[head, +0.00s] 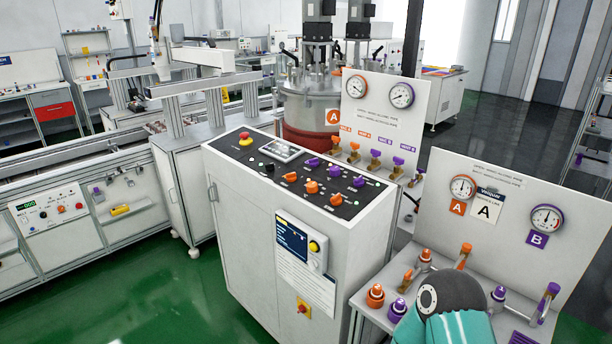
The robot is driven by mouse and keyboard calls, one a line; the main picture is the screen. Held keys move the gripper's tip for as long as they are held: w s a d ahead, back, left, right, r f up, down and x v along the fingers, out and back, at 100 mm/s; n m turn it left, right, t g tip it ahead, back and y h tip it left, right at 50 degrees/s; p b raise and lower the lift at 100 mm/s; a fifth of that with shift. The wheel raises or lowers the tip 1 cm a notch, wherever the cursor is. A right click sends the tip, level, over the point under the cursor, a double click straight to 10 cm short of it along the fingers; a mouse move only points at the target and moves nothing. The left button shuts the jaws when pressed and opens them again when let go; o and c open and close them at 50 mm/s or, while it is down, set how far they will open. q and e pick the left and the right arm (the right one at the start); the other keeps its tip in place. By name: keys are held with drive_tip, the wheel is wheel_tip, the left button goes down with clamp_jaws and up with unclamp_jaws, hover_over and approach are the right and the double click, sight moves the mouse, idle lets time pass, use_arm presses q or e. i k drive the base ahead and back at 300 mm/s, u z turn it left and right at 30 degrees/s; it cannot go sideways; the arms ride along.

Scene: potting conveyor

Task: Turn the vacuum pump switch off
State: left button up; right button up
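A white control cabinet (250,240) stands in the middle with a sloped black panel (300,200) on top. The panel carries several orange knobs (311,187) and purple knobs (333,181), a small display (281,150) and a red mushroom button on a yellow base (246,139). A red-and-yellow rotary switch (303,307) is on the cabinet's front, low down. The labels are too small to read, so I cannot tell which one is the vacuum pump switch. Part of my arm, teal and dark grey, shows at bottom right. Neither gripper is in view.
A white gauge board (500,180) with gauges A and B stands at right, above a bench with orange and purple valves (465,256). Another gauge board (385,105) and a steel tank (310,105) are behind the cabinet. A conveyor line (75,185) is at left. Green floor (170,300) is clear.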

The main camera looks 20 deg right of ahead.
sight(269, 167)
drive_tip(key=u, duration=0.3)
drive_tip(key=i, duration=1.5)
drive_tip(key=z, duration=0.15)
